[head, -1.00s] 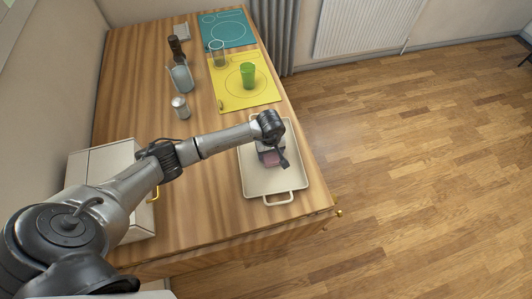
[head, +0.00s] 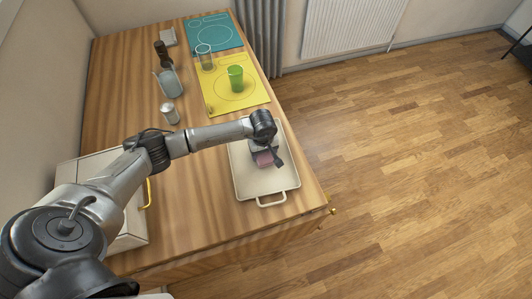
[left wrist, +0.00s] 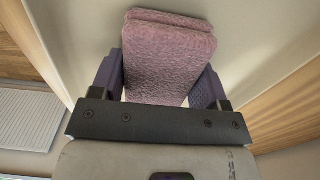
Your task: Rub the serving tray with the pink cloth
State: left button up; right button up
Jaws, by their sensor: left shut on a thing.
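The serving tray (head: 262,187) is a cream rectangle with a handle at its near end, lying on the wooden counter near its right edge. The pink cloth (head: 264,159) is a folded block held over the middle of the tray. My left gripper (head: 268,157) is shut on the cloth. In the left wrist view the cloth (left wrist: 168,55) sits between the two dark fingers, with the pale tray surface (left wrist: 245,25) behind it. The cloth's lower face is hidden, so I cannot tell whether it touches the tray. My right gripper is not in view.
A yellow mat (head: 222,99) with a green cup (head: 236,78) lies beyond the tray, and a teal mat (head: 211,29) farther back. A glass (head: 204,57), shaker (head: 170,113) and clear container (head: 169,82) stand left. A white box (head: 128,213) is near left.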

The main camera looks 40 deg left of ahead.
pick_arm(q)
notch_tip(320, 180, up, 3)
jog(key=shift+s+d+f, duration=0.1)
jog(key=shift+s+d+r+p, duration=0.15)
jog(key=shift+r+p, duration=0.1)
jog(key=shift+p, duration=0.25)
jog(key=shift+r, duration=0.4)
jog(key=shift+r+p, duration=1.55)
jog(key=shift+r, duration=0.5)
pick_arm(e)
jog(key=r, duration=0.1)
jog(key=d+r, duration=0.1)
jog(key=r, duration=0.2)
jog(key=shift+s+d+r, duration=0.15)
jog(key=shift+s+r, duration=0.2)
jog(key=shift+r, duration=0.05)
pick_arm(q)
jog(key=shift+f, duration=0.1)
